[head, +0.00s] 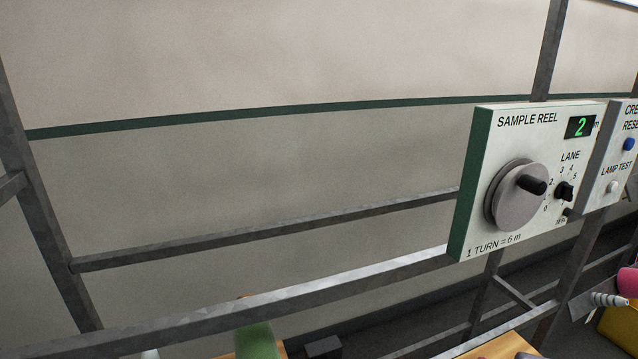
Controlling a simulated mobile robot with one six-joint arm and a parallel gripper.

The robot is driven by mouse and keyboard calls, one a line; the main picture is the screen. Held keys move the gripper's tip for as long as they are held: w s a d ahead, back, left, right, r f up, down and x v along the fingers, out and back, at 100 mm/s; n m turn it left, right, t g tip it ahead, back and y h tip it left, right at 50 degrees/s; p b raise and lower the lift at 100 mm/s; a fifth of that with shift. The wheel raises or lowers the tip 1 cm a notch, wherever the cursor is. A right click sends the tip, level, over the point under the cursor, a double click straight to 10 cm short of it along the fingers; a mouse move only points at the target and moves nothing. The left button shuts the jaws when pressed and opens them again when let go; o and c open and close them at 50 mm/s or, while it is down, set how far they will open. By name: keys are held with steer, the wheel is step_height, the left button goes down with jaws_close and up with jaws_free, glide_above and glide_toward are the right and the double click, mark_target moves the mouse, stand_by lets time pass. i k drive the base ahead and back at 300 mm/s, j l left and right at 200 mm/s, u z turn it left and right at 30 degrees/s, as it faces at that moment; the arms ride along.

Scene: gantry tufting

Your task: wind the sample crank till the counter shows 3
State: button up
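The sample crank is a round grey disc (507,203) on the white front of the SAMPLE REEL box (485,240), at the right of the head view. Its black handle (531,185) sticks out from the upper right part of the disc. The counter (580,127) at the top right of the box shows a green 2. Printing under the crank reads "1 TURN = 6 m". My gripper is not seen in this view, and nothing touches the crank.
A black LANE knob (564,191) sits close right of the crank, with a small dark button (572,212) below. Another panel (612,150) has blue (628,144) and white (612,187) buttons. Grey frame bars (250,230) cross the view. A green object (254,340) stands low.

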mark_target(528, 201)
steer(key=k+l+z, duration=0.1)
steer(key=z, duration=0.35)
steer(key=k+l+z, duration=0.15)
steer(key=z, duration=0.25)
steer(key=k+l, duration=0.05)
